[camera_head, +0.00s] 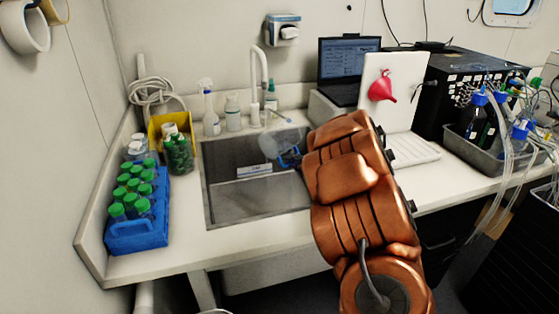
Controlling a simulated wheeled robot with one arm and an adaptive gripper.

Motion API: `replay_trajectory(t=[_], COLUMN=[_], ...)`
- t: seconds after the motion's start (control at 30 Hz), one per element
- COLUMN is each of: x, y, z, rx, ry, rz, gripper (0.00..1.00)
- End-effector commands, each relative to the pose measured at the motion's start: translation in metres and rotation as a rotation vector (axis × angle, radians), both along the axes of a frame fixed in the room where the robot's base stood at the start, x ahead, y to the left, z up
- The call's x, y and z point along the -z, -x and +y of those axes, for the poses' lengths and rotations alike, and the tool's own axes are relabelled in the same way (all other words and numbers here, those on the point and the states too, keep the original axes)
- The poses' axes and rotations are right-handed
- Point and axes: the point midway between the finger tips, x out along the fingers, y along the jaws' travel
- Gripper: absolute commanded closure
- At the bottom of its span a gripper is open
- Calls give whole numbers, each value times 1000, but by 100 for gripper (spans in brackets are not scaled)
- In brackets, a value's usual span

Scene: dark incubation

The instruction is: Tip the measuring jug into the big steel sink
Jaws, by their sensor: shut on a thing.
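The big steel sink (225,200) is set into the white counter left of my arm. A clear, pale measuring jug (277,144) is over the sink's back right part. It looks tilted on its side, but its rim and any contents are too small to make out. My gripper (291,158) is at the jug's right side, mostly hidden behind my copper-coloured arm. Blue parts show where it meets the jug, and it is shut on it.
A white tap (258,75) rises behind the sink, with bottles (211,112) beside it. A blue rack (137,235) of green-capped bottles and a yellow box (158,130) stand left. A laptop (347,70) and a grey tray (463,148) of bottles are right.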

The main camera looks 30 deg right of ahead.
Motion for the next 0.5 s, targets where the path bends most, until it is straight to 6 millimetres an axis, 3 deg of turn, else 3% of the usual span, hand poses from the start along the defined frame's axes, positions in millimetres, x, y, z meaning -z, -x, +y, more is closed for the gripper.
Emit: replay_trajectory(t=[0.5], x=[-3], y=[0], z=[0], rx=[0], ry=[-17], rz=[4], gripper=[100])
